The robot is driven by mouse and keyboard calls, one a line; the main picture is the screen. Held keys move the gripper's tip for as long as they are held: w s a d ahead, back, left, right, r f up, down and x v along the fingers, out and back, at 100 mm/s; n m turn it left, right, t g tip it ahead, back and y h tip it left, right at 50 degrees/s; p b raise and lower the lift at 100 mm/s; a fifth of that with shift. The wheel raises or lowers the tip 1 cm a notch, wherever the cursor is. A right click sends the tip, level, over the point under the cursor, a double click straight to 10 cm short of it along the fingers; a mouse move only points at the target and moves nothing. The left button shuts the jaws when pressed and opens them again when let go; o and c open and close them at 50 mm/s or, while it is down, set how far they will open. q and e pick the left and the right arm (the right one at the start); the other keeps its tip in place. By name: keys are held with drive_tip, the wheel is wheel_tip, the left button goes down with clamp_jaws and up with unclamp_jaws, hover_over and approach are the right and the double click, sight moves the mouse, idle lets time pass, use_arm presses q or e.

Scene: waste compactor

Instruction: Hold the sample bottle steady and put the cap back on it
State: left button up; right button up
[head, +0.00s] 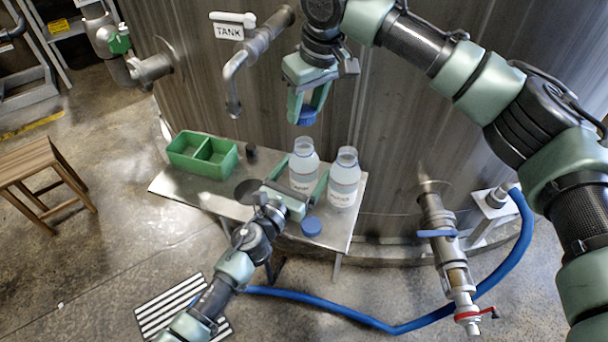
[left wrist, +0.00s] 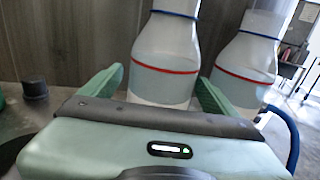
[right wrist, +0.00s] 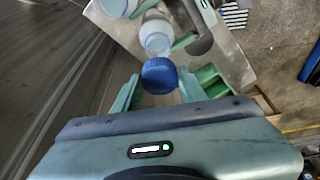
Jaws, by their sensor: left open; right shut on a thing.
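My right gripper (head: 306,112) is shut on a blue cap (head: 307,118) and holds it in the air above the open bottles. The cap also shows between its fingers in the right wrist view (right wrist: 159,76). The left sample bottle (head: 304,160) stands upright and uncapped on the bench. My left gripper (head: 301,180) is open, with one finger on each side of this bottle. In the left wrist view the bottle (left wrist: 165,55) stands between the fingers, with small gaps apparent. A second uncapped bottle (head: 345,182) stands just right of it.
A second blue cap (head: 311,226) lies on the metal bench (head: 195,196) near its front edge. A green divided bin (head: 200,158) and a small dark object (head: 251,151) are to the left. A tank (head: 385,110) with a bent pipe (head: 232,85) rises behind.

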use_arm(q)
clamp_jaws()
use_arm(e)
hover_over(304, 142)
drive_tip(key=shift+s+d+f, duration=0.1)
drive_tip(key=shift+s+f, duration=0.05)
drive_tip(key=shift+f, duration=1.1)
drive_tip(key=shift+s+d+f, duration=0.1)
drive_tip(key=shift+f, duration=1.15)
drive_tip(key=shift+f, duration=0.1)
drive_tip(key=shift+f, duration=0.8)
drive_tip(key=shift+f, duration=0.55)
